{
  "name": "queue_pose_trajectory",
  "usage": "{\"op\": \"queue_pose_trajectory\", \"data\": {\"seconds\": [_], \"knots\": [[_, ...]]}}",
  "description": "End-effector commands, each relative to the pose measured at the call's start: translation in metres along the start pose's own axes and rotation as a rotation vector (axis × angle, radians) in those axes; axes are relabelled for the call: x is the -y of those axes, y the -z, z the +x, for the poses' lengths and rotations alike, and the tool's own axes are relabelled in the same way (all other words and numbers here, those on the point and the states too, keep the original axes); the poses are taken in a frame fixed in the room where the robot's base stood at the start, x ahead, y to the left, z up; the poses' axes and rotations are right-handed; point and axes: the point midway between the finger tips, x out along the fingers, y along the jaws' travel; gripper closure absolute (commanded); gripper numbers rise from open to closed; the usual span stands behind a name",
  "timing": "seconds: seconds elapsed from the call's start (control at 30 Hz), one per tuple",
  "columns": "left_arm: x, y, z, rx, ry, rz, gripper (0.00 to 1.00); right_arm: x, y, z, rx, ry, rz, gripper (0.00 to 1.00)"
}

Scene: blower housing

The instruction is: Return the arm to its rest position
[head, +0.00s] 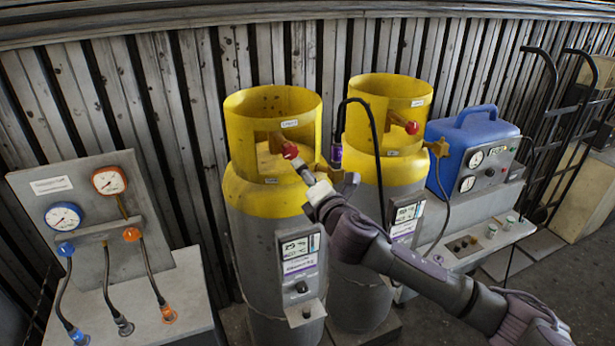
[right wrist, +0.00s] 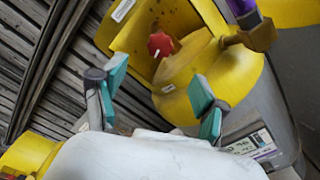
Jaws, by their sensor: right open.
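My right arm reaches in from the right of the head view. Its gripper (head: 322,176) is in front of the left yellow-collared grey cylinder (head: 265,225), close to the red valve knob (head: 290,150). In the right wrist view the two teal-padded fingers (right wrist: 157,93) stand apart with nothing between them. The red knob (right wrist: 160,45) shows beyond the fingertips, inside the yellow collar, and looks clear of them. My left gripper is not in view.
A second cylinder (head: 405,170) with a red knob (head: 411,127) and a black hose stands close on the right. A blue machine (head: 475,150) sits on a bench, with a hand truck (head: 560,120) beyond. A gauge panel (head: 110,215) stands left. A ribbed wall closes the back.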

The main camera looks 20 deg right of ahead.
Motion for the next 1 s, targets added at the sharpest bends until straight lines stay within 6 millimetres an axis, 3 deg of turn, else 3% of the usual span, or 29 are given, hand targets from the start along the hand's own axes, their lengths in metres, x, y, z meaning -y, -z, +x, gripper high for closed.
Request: {"op": "queue_pose_trajectory", "data": {"seconds": [0.43, 0.57, 0.67, 0.87, 1.0], "knots": [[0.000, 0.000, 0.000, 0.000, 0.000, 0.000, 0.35, 0.000, 0.000, -0.001, 0.000, 0.000, 0.000, 0.28], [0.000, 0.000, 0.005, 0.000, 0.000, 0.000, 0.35, 0.019, 0.007, 0.001, -0.007, 0.028, 0.029, 0.28], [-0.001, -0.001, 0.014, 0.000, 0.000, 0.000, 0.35, 0.065, 0.024, 0.005, -0.020, 0.096, 0.105, 0.28], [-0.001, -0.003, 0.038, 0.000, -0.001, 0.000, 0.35, 0.205, 0.077, -0.003, -0.037, 0.316, 0.356, 0.28], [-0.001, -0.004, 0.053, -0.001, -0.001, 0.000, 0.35, 0.302, 0.118, -0.028, -0.023, 0.474, 0.535, 0.28]]}}
